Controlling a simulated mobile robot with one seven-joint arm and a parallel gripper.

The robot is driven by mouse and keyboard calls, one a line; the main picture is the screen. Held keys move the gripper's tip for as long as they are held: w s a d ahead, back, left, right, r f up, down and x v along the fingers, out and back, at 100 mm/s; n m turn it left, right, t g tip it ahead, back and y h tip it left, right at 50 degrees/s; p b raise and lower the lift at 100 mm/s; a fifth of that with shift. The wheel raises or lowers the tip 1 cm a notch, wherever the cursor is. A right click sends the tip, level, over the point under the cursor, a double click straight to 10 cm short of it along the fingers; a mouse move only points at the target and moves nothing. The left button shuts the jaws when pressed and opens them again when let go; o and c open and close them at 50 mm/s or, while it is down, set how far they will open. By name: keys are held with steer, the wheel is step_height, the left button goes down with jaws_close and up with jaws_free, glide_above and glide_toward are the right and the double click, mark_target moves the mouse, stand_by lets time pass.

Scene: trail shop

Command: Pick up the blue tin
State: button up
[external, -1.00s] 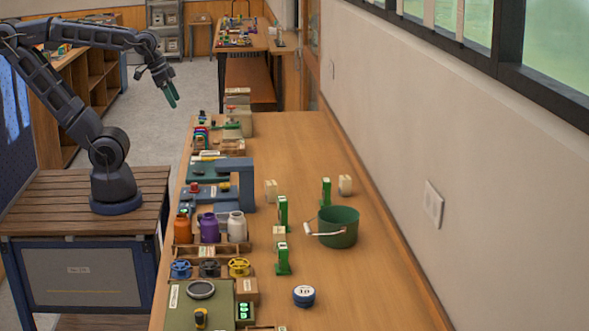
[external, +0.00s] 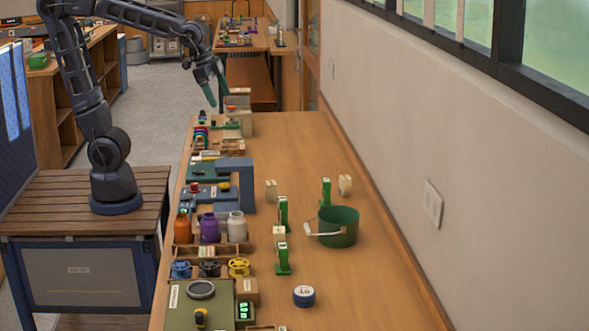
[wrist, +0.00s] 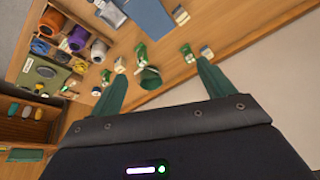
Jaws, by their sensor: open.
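The blue tin (external: 304,296) is a short round tin with a white lid. It stands by itself on the wooden counter, near the front, to the right of the small green light box. In the wrist view a small pale-topped round thing (wrist: 97,91) at the left may be this tin, but it is too small to be sure. My gripper (external: 218,98) is open and empty, with green fingers. It hangs high above the counter's far left end, well away from the tin. Both fingers (wrist: 161,73) also show in the wrist view, with nothing between them.
A green bucket (external: 338,229) with a white-gripped handle stands behind the tin. Green dispenser-like items (external: 283,258) and small cream blocks (external: 345,184) stand nearby. Jars, valve wheels and boxes crowd the counter's left side. The wall (external: 480,190) borders the right. Counter around the tin is clear.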

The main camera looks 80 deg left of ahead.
steer(key=w+d+f+m, duration=0.3)
steer(key=w+d+m, duration=0.1)
steer(key=w+d, duration=0.65)
steer(key=m+g+h, duration=0.4)
steer(key=m, duration=0.5)
glide_above(304, 291)
steer(key=a, duration=0.4)
step_height(304, 291, down, 24)
steer(key=x, duration=1)
steer(key=shift+d+f, duration=0.15)
steer(key=shift+f, duration=0.1)
steer(key=c, duration=1.1)
